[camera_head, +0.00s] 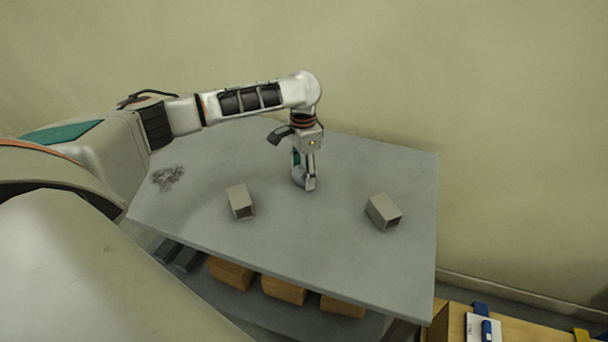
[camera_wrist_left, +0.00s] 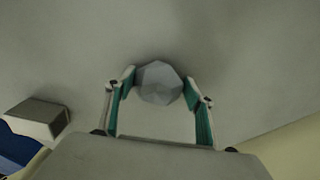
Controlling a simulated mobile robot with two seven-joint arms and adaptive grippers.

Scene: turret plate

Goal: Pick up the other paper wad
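The paper wad (camera_wrist_left: 158,83) is a pale grey, faceted ball. In the left wrist view it sits between the two fingertips of my left gripper (camera_wrist_left: 160,86), which appear to touch it on both sides. In the head view, my left gripper (camera_head: 304,184) points down at the grey table, and the wad is mostly hidden by the fingers. It looks at or very close to the tabletop. My right gripper is not in view.
On the table (camera_head: 300,255) stand two open grey box tubes, one left (camera_head: 239,201) and one right (camera_head: 383,212). A tangle of grey scrap (camera_head: 168,178) lies at the left. Orange-brown blocks (camera_head: 283,289) are below. A wooden surface (camera_head: 452,325) is lower right.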

